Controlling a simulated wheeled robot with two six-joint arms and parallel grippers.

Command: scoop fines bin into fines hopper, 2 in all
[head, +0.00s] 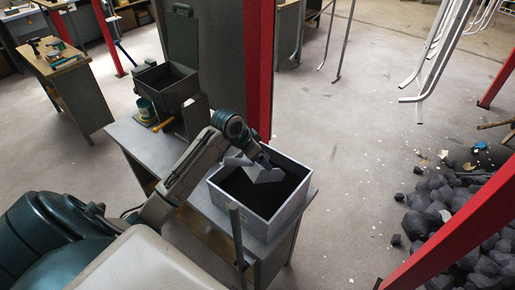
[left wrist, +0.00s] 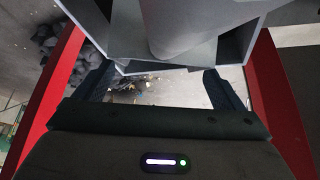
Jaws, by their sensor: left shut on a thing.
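The fines bin (head: 288,213) is a pale grey open box with dark fines (head: 250,190) inside, on the near end of a grey bench. My left gripper (head: 262,162) is over the bin, shut on a light grey scoop (head: 268,175). The scoop is low at the bin's mouth; whether it touches the fines is unclear. The left wrist view shows the fingers (left wrist: 158,86) apart, with grey surfaces (left wrist: 185,30) ahead of them. The fines hopper (head: 168,88) is probably the dark grey open-topped box at the bench's far end. My right gripper is out of view.
A small bucket (head: 147,110) and a yellow-handled tool (head: 163,124) are beside the hopper. A red post (head: 260,70) rises behind the bench. A dark upright bar (head: 236,232) stands before the bin. Black lumps (head: 440,205) lie on the floor at right.

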